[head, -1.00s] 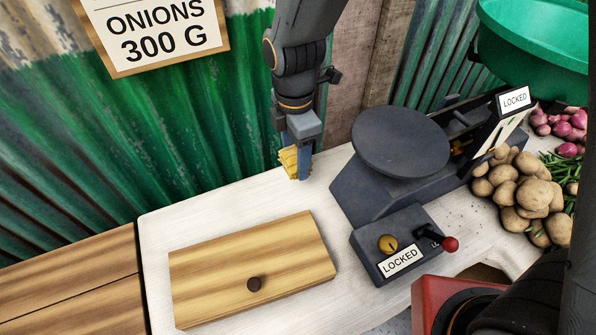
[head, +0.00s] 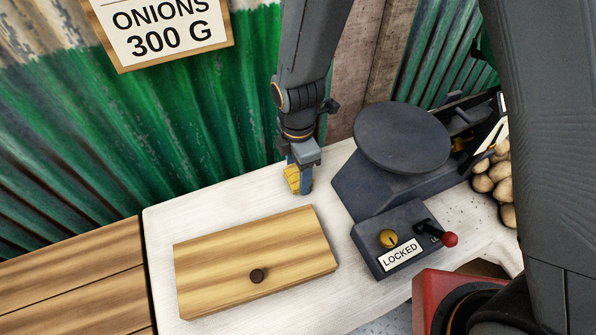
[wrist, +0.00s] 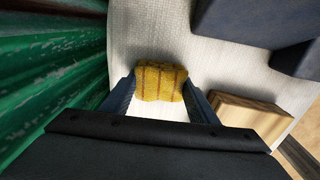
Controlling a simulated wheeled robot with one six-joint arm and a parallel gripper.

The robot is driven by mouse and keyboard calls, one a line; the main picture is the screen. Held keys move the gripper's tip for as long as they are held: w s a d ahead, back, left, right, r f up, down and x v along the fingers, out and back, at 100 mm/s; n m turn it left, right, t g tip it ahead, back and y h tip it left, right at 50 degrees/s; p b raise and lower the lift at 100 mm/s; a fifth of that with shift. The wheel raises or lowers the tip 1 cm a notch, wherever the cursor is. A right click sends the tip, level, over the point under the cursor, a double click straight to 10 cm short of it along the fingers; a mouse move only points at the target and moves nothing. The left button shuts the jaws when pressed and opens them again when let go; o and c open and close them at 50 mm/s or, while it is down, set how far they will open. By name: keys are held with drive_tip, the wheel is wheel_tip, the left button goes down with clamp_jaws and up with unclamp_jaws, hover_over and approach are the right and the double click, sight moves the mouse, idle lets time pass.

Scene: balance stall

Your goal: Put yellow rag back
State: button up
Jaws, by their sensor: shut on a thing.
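The yellow rag (head: 292,179) is a small, bunched cloth with darker stripes. My gripper (head: 299,190) is shut on it, low over the white tabletop between the wooden box and the green wall. In the wrist view the rag (wrist: 160,82) sits between the two fingers of my gripper (wrist: 160,95). Part of the rag is hidden behind a finger in the head view. I cannot tell whether the rag touches the tabletop.
A wooden box (head: 230,255) with a dark knob lies in front. The dark balance (head: 400,140) with its round pan stands to the right, its control box (head: 385,245) labelled LOCKED. A green corrugated wall (head: 170,130) is behind. White tabletop (head: 215,210) is bare around my gripper.

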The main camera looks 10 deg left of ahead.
sight(298, 172)
drive_tip(key=shift+f, duration=0.15)
drive_tip(key=o, duration=1.1)
wheel_tip(298, 172, up, 12)
drive_tip(key=b, duration=0.1)
drive_tip(key=shift+r, duration=0.2)
